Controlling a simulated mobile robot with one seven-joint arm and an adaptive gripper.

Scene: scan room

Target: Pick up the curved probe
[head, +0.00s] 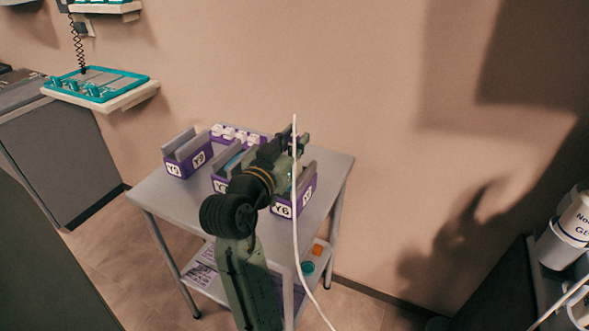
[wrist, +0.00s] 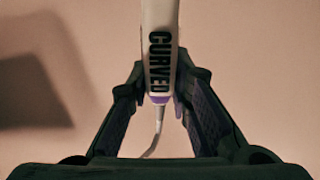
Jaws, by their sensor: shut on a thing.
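In the wrist view, the curved probe (wrist: 160,40) is a pale handle with the dark word CURVED along it. It stands upright between the two fingers of my gripper (wrist: 161,88), which is shut on it. A purple band and a thin cable show at its lower end. In the head view, my gripper (head: 297,146) is above the right side of the small grey table (head: 334,166). A white cable (head: 296,225) hangs in front of my arm there. I cannot make out the probe's body clearly in that view.
Purple holders stand on the table: one at the left (head: 176,168), one marked Y6 (head: 283,210) at the right, others partly behind my arm. A wall shelf with a teal tray (head: 123,80) is at upper left. A white tub (head: 565,245) is at far right.

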